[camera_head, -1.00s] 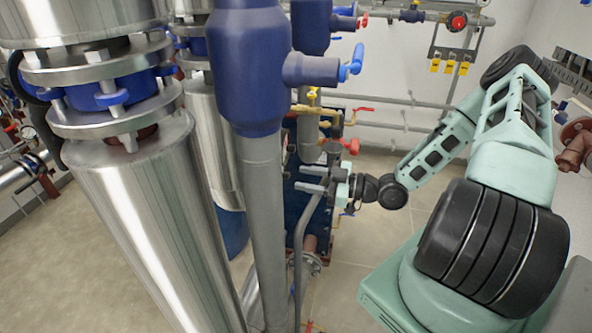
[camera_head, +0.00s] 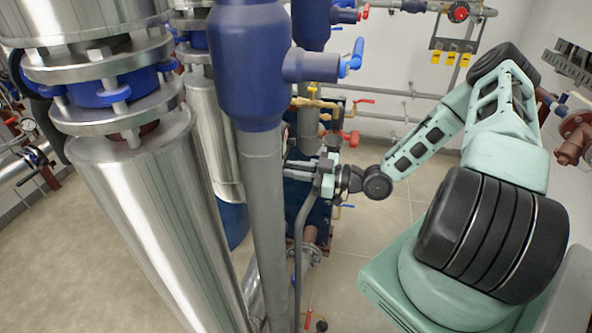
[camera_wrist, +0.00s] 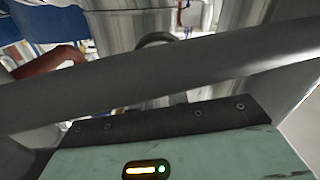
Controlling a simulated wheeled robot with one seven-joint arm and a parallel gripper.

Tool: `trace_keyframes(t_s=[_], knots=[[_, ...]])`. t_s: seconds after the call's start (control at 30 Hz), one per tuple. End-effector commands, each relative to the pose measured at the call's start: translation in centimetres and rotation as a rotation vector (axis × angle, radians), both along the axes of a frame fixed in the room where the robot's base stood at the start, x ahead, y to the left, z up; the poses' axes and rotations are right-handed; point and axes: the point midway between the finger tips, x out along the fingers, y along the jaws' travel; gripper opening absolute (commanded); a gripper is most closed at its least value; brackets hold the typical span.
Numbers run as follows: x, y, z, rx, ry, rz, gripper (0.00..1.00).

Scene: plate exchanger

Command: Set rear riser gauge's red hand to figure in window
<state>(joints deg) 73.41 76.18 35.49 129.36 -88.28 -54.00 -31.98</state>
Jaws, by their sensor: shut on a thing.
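My gripper (camera_head: 300,170) reaches left from the wrist, among the pipes at the middle of the head view. Its fingertips run up to the grey riser pipe (camera_head: 262,205) below a dark blue fitting and are partly hidden there. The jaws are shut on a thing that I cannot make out. In the wrist view my teal gripper body (camera_wrist: 200,158) fills the bottom, and a blurred dark grey bar (camera_wrist: 160,78) crosses in front of it. The rear riser gauge, its red hand and the window with the figure cannot be made out in either view.
Large metal-clad pipes (camera_head: 150,210) with a blue flanged valve (camera_head: 108,92) stand at the left. A blue-handled valve (camera_head: 350,62) juts out above my gripper. A curved thin grey pipe (camera_head: 300,235) runs just below it. Tiled floor (camera_head: 400,205) is open to the right.

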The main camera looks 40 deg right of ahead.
Motion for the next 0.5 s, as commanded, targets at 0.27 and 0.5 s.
trace_keyframes(t_s=[0.27,0.5], knots=[[-0.01,0.01,-0.12,0.161,0.126,0.001,0.0],[-0.02,-0.03,0.0,0.189,0.147,-0.001,0.0]])
